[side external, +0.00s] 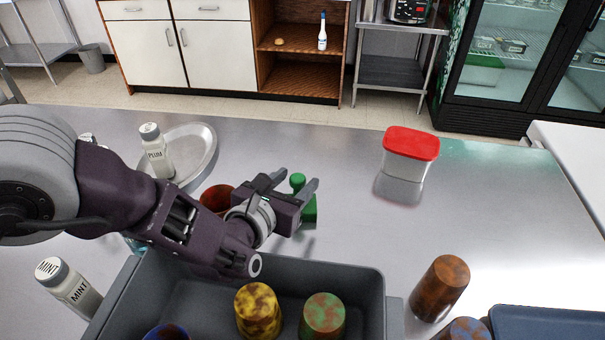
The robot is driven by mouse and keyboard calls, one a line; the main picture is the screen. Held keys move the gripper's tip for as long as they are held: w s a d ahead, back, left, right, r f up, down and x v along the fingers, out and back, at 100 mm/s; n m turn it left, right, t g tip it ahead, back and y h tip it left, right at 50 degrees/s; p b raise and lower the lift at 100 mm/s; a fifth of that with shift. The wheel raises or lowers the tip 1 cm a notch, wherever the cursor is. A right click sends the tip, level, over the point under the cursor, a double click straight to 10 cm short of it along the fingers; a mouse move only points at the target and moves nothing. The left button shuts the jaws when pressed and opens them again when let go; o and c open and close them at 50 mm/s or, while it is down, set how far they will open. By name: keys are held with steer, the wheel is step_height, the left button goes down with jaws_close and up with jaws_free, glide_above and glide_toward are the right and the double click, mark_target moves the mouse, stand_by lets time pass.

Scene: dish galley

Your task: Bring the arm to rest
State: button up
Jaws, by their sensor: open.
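My gripper (300,177) is at the middle of the steel counter (340,235), with its two fingers spread apart and pointing to the upper right. A small green object (310,209) with a round knob shows behind and between the fingers. My gripper hides part of it, and I cannot tell whether a finger touches it. The arm reaches in from the left, over the far left corner of a grey bin.
The grey bin (345,265) holds a yellow mottled cup (258,311), a green mottled cup (323,317) and a blue-rimmed one. A red-lidded container (409,155), PLUM bottle (156,152), round tray (207,160) and MINT bottle (68,288) surround the arm.

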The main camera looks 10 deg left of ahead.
steer(key=shift+v, duration=1.5)
